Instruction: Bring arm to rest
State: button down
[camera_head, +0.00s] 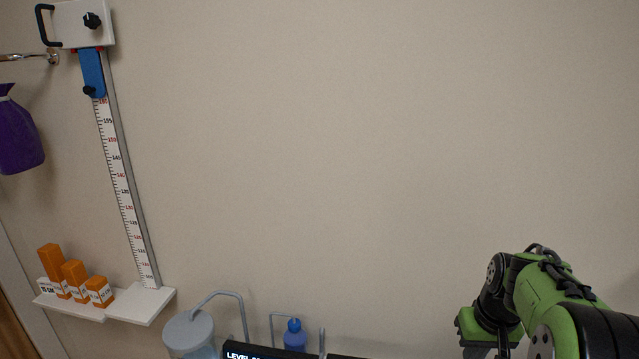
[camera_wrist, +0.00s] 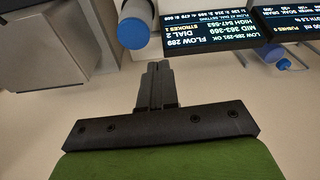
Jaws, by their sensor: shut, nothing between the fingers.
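My arm, green and black, reaches in from the lower right of the head view, its wrist bent downward, and its fingers lie out of the frame there. In the wrist view my gripper (camera_wrist: 156,72) shows as two dark fingers side by side, shut with nothing between them. The fingers point toward a blue round cap (camera_wrist: 133,33) on a pale cylinder, and I see a small space between them in the picture. I cannot tell the true distance.
A dark display (camera_wrist: 208,30) with text stands close by, and a grey box (camera_wrist: 62,45) is at the left. In the head view, a height ruler (camera_head: 122,190), a shelf (camera_head: 140,303) with orange boxes (camera_head: 75,280), a clear jug (camera_head: 190,335) and a blue bottle (camera_head: 294,338) line the wall.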

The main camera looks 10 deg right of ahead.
jog(key=s+a+r+n+t, duration=0.1)
jog(key=s+a+r, duration=0.2)
jog(key=a, duration=0.2)
jog(key=s+a+r+t, duration=0.1)
jog(key=s+a+r, duration=0.15)
jog(key=a, duration=0.25)
jog(key=s+a+t+b, duration=0.1)
jog(key=s+a, duration=0.3)
jog(key=s, duration=0.2)
jog(key=s+a+n, duration=0.1)
jog(key=s+a, duration=0.3)
jog(key=s, duration=0.3)
jog(key=shift+a+f+t+b, duration=0.15)
jog(key=shift+f+t+b, duration=0.2)
jog(key=shift+f+t, duration=0.1)
